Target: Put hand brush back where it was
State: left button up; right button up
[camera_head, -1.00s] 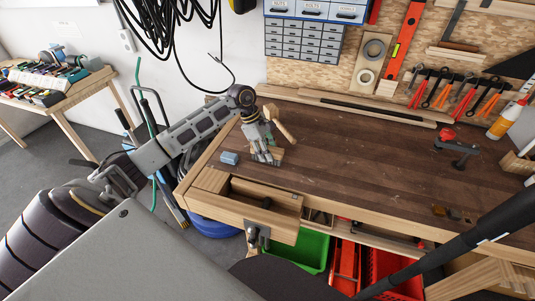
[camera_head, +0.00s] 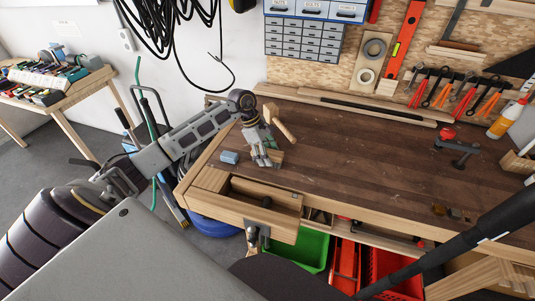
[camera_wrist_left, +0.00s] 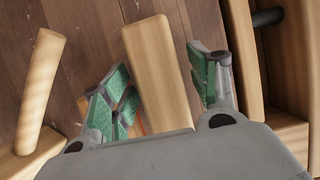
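A pale wooden bar, which looks like the hand brush (camera_head: 276,157), lies on the workbench beside the open drawer. In the left wrist view the brush (camera_wrist_left: 158,75) is between the green-padded fingers of my left gripper (camera_wrist_left: 165,95). The fingers are apart, with a gap visible on the right side of the bar. In the head view my left gripper (camera_head: 264,160) points down at the brush and partly covers it. Its bristles cannot be made out. A grey metal part at the drawer front looks like my right gripper (camera_head: 257,236); its fingers are unclear.
The open drawer (camera_head: 270,216) holds a dark object. A wooden mallet (camera_head: 283,124) lies just behind my left gripper, and a small blue block (camera_head: 229,157) lies left of it. The workbench (camera_head: 360,165) is clear to the right, up to a dark clamp (camera_head: 458,148).

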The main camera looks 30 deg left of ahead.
pick_arm(q)
jog(key=shift+r, duration=0.15)
jog(key=shift+a+r, duration=0.15)
jog(key=shift+r, duration=0.15)
jog(key=b+v, duration=0.1)
jog(key=v, duration=0.9)
jog(key=shift+a+r, duration=0.15)
jog(key=shift+r, duration=0.15)
jog(key=shift+a+r, duration=0.1)
jog(key=shift+r, duration=0.2)
pick_arm(e)
jog(key=shift+s+d+f, duration=0.45)
jog(key=shift+d+f, duration=0.05)
jog(key=shift+d, duration=0.3)
jog(key=shift+w+a+r, duration=0.1)
jog(key=shift+w, duration=0.15)
